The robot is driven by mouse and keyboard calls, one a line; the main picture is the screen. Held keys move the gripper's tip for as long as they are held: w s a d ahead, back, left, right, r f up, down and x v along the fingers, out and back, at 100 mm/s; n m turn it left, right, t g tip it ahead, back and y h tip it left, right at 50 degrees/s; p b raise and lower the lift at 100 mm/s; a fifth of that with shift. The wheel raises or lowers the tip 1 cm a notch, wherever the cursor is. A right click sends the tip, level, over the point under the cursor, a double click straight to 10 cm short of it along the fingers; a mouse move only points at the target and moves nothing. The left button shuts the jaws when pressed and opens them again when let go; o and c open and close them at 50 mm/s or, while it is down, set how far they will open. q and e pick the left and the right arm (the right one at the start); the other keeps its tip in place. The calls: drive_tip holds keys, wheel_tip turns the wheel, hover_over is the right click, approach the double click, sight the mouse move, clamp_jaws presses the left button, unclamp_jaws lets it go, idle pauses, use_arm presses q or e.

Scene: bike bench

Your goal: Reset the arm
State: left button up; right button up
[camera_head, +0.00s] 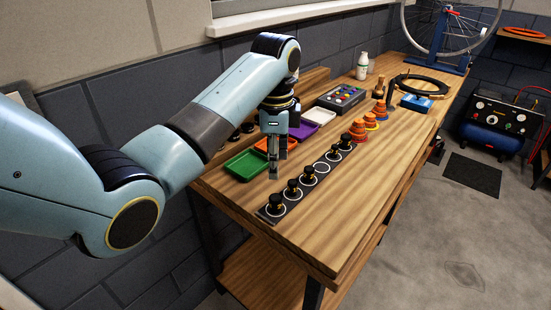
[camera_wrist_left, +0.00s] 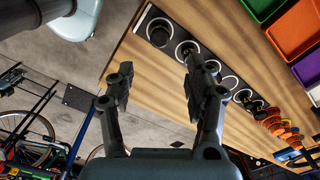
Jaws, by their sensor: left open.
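My left arm (camera_head: 160,165) comes in from the left in the head view and reaches over the near part of the wooden bench. My left gripper (camera_head: 275,172) points down beside the strip with white rings (camera_head: 321,167), close to the green tray (camera_head: 246,165). In the left wrist view its two fingers (camera_wrist_left: 158,80) stand apart with nothing between them. Several black knobs (camera_head: 275,202) stand in rings on the strip, and some rings are empty. The strip also shows in the left wrist view (camera_wrist_left: 209,63). My right gripper is in neither view.
Orange, purple and white trays (camera_head: 319,116) line the wall side. Stacked orange cones (camera_head: 357,131), a button box (camera_head: 341,99), a white bottle (camera_head: 362,66) and a tire (camera_head: 421,85) stand further back. The bench's front half (camera_head: 370,190) is clear. A wheel stand (camera_head: 437,61) is at the far end.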

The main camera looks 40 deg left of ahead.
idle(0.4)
use_arm(q)
drive_tip(key=s+d+f+n+t, duration=0.1)
drive_tip(key=s+f+n, duration=0.3)
drive_tip(key=s, duration=0.7)
drive_tip(key=s+d+r+n+t, duration=0.1)
drive_tip(key=s+r+n, duration=0.25)
drive_tip(key=s, duration=0.45)
drive_tip(key=s+d+r+n+t, duration=0.2)
drive_tip(key=s+n, duration=0.2)
drive_tip(key=s, duration=0.4)
drive_tip(key=a+f+g+b, duration=0.25)
drive_tip(key=f+b, duration=0.75)
drive_tip(key=f, duration=2.6)
drive_tip(key=s+f+b, duration=0.4)
drive_tip(key=s+f, duration=0.6)
drive_tip(key=f, duration=0.3)
drive_tip(key=s+a+f+b, duration=0.1)
drive_tip(key=s+f+b, duration=0.4)
drive_tip(key=s+f, duration=0.4)
wheel_tip(320, 180, down, 4)
drive_tip(key=shift+s+a+r+y, duration=0.1)
drive_tip(key=shift+s+a+y, duration=0.2)
drive_tip(key=shift+s+y, duration=0.1)
